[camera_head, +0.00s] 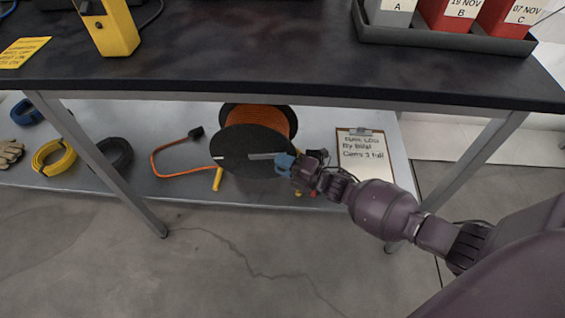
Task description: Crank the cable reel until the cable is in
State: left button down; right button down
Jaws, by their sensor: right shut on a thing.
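The cable reel (235,147) stands on the lower shelf under the table, with black flanges and orange cable wound between them. A loose length of orange cable (158,163) lies on the shelf left of the reel and ends in a black plug (195,132). A grey crank arm (261,156) crosses the reel's near face towards a blue crank handle (284,162). My right gripper (292,164) is shut on the blue handle at the reel's right side; its fingers are partly hidden. My left gripper is not in view.
The black table top (290,62) overhangs the reel. A table leg (465,165) stands close to my right arm. A clipboard (362,152) lies right of the reel. A yellow coil (54,157) and a black coil (116,153) lie on the shelf at left.

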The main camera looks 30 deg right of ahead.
jog(key=shift+a+f, duration=0.1)
jog(key=shift+f, duration=0.05)
jog(key=c, duration=0.9)
grip_release()
jog(key=shift+p+v, duration=1.1)
jog(key=shift+v, duration=4.35)
